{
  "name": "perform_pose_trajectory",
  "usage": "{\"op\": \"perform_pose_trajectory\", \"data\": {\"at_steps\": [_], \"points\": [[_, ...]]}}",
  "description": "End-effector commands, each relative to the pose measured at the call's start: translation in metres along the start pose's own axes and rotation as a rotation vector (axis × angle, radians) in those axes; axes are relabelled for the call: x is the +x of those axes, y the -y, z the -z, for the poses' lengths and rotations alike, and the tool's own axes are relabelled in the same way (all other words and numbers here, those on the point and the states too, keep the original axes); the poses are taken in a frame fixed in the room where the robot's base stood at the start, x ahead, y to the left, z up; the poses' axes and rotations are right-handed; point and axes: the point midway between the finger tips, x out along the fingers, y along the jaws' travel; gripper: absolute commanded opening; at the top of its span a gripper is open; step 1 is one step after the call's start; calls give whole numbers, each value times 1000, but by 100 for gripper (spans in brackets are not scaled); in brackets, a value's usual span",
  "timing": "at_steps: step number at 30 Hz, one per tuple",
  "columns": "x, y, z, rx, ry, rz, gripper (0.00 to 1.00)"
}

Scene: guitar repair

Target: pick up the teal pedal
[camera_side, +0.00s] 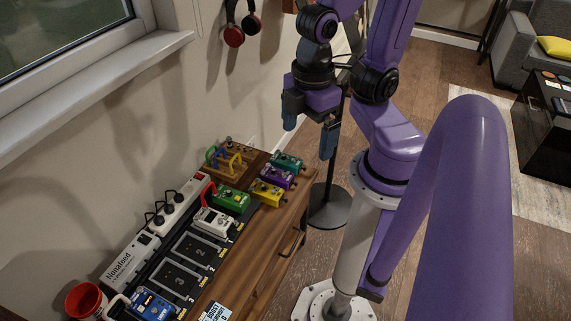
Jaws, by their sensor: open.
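The teal pedal (288,162) sits on the wooden cabinet top at its far end, behind a purple pedal (276,177) and a yellow pedal (267,192). My gripper (308,140) is open, with two blue fingers spread apart. It is empty and appears above and to the right of the teal pedal in the picture. The exact height of the gripper over the cabinet cannot be told from this one view.
A pedalboard (205,246) with numbered slots holds a green pedal (232,199), a white pedal (214,222) and a blue pedal (152,305). A power strip (159,226) runs beside the wall. A wooden rack (228,158) with coloured cables stands left of the teal pedal.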

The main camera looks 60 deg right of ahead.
Motion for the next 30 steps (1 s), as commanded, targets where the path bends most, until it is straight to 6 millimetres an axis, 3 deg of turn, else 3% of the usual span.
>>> {"op": "perform_pose_trajectory", "data": {"at_steps": [11, 12, 14, 23, 26, 30], "points": [[0, 0, 0, 0, 0, 0, 100], [0, 0, 0, 0, 0, 0, 97], [0, 0, 0, 0, 0, 0, 79], [0, -1, 1, 3, 0, 0, 79], [2, -7, 7, 26, 3, -1, 79], [12, -34, 26, 109, 10, -4, 79]]}}
